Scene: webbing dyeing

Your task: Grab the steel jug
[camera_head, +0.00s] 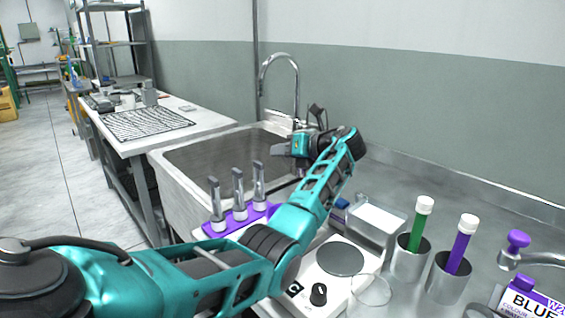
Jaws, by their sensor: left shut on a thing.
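My left arm reaches from the bottom left across the worktop to the sink. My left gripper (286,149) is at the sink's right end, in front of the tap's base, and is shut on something. Its fingertips are small and dark here, and I cannot make out what they hold. No steel jug can be clearly told in this view; my wrist and forearm hide part of the sink edge and counter. My right gripper is not in view.
The steel sink (215,158) has a tall curved tap (297,88). On the counter are a purple rack (240,217) with three grey-handled tools, a hotplate (340,258), a glass beaker (371,290), and steel cylinders with a green stick (418,232) and a purple stick (461,246).

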